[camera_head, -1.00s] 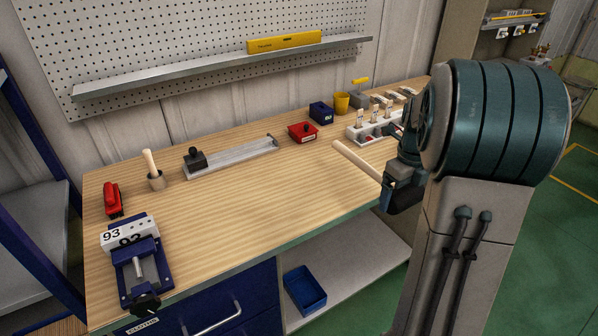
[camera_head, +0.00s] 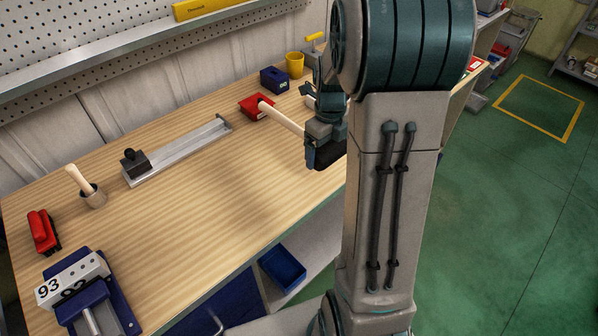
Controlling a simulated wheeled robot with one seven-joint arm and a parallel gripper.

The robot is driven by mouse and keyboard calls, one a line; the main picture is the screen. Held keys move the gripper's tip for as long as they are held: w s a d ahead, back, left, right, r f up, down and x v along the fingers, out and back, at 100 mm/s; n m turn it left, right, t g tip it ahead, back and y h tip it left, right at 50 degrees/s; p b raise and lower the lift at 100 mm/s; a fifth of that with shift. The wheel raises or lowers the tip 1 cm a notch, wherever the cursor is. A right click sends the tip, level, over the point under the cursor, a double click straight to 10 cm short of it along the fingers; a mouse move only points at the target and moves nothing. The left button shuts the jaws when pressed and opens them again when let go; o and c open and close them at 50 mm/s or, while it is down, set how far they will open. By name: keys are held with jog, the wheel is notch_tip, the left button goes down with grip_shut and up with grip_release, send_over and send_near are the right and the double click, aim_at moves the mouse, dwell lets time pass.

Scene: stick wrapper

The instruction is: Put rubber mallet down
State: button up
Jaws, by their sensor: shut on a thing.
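My gripper (camera_head: 325,148) is shut on the rubber mallet, whose pale wooden handle (camera_head: 284,121) points up and left from the jaws. My arm hides the bench's right end.
A grey rail with a black-knobbed block (camera_head: 180,155), an upright wooden-handled tool (camera_head: 88,190), a red tool (camera_head: 42,232) and a blue vise (camera_head: 115,290) stand to the left. Blue (camera_head: 274,80) and yellow (camera_head: 294,65) containers stand behind. The bench's middle is clear.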

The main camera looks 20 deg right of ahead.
send_over(306, 186)
notch_tip(306, 186, down, 4)
jog(key=shift+r+p, duration=0.25)
jog(key=shift+p, duration=0.15)
jog(key=shift+f+p, duration=0.35)
jog(key=shift+f, duration=1.6)
jog(key=shift+f, duration=0.25)
jog(key=o, duration=1)
jog(key=shift+r, duration=0.1)
jog(key=shift+o, duration=0.2)
jog(key=shift+r, duration=0.1)
